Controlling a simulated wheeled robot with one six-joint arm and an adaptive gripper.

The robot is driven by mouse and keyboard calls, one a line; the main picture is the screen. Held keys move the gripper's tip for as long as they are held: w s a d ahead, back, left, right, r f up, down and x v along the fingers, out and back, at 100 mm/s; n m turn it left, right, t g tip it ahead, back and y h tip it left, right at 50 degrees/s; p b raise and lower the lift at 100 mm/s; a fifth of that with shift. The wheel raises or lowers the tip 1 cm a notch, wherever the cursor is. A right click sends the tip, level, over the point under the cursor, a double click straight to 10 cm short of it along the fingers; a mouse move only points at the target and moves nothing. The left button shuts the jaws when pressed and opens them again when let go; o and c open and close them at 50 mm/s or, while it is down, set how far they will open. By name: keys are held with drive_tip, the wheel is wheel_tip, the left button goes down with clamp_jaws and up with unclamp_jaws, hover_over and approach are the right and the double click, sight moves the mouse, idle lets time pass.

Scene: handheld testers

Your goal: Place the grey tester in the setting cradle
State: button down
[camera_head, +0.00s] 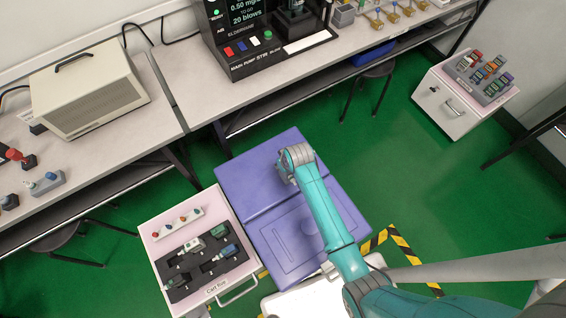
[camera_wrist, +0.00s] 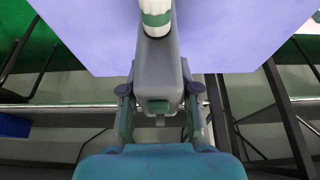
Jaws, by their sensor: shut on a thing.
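My gripper (camera_head: 290,166) is at the end of my teal arm, above a purple surface in the head view. In the wrist view my gripper (camera_wrist: 160,78) is shut on the grey tester (camera_wrist: 158,55), with a finger on each side of its body. The tester has a white and green end piece at the top of that view. In the head view the tester is hardly distinguishable from the gripper. A black setting station (camera_head: 262,58) with a lit display stands on the back bench. A dark cradle-like fixture (camera_head: 295,22) is on it, cut off by the top edge.
The bench (camera_head: 185,70) runs along the back, with a beige cabinet (camera_head: 88,88) at left. A cart (camera_head: 160,262) at lower left holds several testers in black foam. Another cart (camera_head: 446,117) stands at right. Stools stand beneath the bench. Green floor is clear between purple surface and right cart.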

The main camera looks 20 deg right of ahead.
drive_tip(key=c, duration=0.8)
unclamp_jaws()
drive_tip(key=shift+c, duration=0.2)
drive_tip(key=v, duration=1.2)
drive_tip(key=shift+w+r, duration=0.1)
drive_tip(key=shift+r, duration=0.05)
